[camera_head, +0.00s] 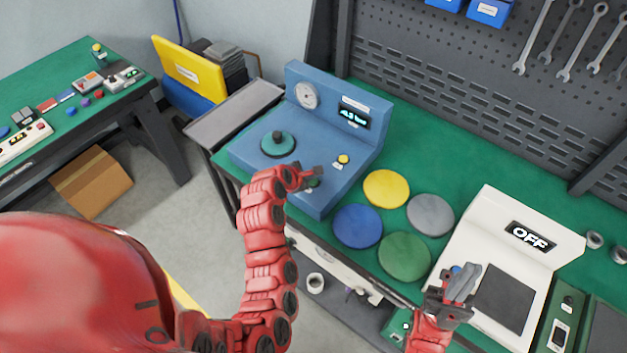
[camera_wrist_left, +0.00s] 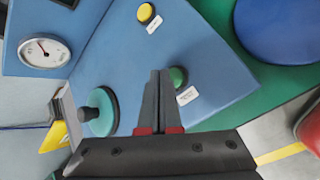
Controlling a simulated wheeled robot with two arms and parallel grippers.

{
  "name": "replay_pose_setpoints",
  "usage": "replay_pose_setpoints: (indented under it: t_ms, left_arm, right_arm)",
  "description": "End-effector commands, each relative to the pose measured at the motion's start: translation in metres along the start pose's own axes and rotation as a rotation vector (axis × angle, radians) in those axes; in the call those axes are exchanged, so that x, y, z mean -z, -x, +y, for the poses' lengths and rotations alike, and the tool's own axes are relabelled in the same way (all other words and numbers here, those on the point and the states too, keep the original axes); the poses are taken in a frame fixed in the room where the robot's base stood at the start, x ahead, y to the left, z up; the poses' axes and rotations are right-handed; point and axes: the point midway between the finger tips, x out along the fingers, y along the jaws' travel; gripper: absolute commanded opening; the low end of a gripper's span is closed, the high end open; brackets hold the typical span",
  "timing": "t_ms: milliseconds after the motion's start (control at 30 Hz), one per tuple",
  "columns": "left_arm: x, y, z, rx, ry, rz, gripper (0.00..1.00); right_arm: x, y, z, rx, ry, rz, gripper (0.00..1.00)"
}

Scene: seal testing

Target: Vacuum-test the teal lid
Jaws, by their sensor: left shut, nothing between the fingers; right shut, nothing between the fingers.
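The teal lid (camera_head: 278,143) with a dark knob sits on the blue vacuum tester (camera_head: 250,158). The lid also shows at the lower left of the left wrist view (camera_wrist_left: 102,112). The tester carries a round gauge (camera_head: 306,95) and a lit display (camera_head: 353,117). It has a yellow button (camera_head: 343,159) and a green button (camera_wrist_left: 178,77). My left gripper (camera_head: 314,176) is shut and empty, its fingertips close beside the green button; I cannot tell whether they touch it. My right gripper (camera_head: 458,284) is shut and empty at the front of the white machine.
Yellow (camera_head: 386,188), grey (camera_head: 430,215), blue (camera_head: 357,226) and green (camera_head: 404,257) discs lie right of the tester on the green bench. The white machine (camera_head: 479,225) shows OFF. A grey side table (camera_head: 232,112) stands left of the tester.

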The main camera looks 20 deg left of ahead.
Motion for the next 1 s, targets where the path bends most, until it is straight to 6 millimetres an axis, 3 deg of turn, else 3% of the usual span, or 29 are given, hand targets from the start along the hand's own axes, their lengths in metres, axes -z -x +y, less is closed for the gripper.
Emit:
replay_pose_setpoints:
  t_ms: [567,1000]
  left_arm:
    - [-0.026,0.034,0.025,-0.001,0.000,-0.002,0.00]
    - [-0.026,0.035,0.025,0.000,0.000,-0.001,0.00]
  right_arm:
    - [0.005,-0.031,0.002,0.000,0.000,0.000,0.00]
    - [0.005,-0.030,0.002,0.000,0.000,0.000,0.00]
